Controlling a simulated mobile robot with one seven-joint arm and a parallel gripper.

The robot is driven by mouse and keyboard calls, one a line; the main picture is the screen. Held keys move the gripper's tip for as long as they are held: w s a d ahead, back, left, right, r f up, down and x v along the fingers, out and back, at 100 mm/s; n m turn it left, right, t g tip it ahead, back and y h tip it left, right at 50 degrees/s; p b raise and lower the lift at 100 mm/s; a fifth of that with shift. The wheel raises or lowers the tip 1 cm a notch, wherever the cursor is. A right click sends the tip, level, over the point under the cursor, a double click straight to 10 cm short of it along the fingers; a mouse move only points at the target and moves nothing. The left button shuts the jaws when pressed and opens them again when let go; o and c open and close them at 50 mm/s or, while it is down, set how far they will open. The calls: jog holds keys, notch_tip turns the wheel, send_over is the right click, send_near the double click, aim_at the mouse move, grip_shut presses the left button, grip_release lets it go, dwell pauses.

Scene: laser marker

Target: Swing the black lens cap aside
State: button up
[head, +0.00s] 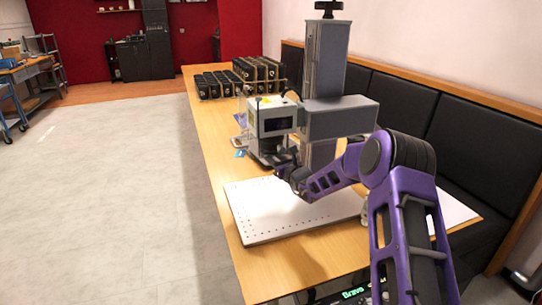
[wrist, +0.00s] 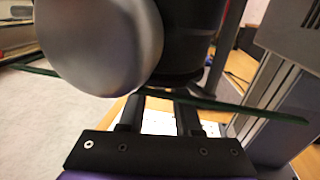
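The laser marker head (head: 275,118) hangs from a grey column over the table. In the wrist view a large round disc (wrist: 98,45), grey and shiny, fills the upper left. It may be the lens cap, but its colour looks lighter than black. A black cylindrical housing (wrist: 188,40) is just right of it, partly covered by it. My gripper (wrist: 160,102) is open and empty, its two fingers apart just below the disc and the housing. I cannot tell whether it touches either. In the head view my gripper (head: 288,172) is below the laser head, with its fingers hard to make out.
A white perforated plate (head: 285,222) lies on the wooden table (head: 225,160) below my arm. The grey column (head: 325,60) stands behind the head. Several black boxes (head: 215,85) stand at the far end. A thin dark green strip (wrist: 270,115) crosses the wrist view near my fingers.

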grip_shut()
dwell(1.1)
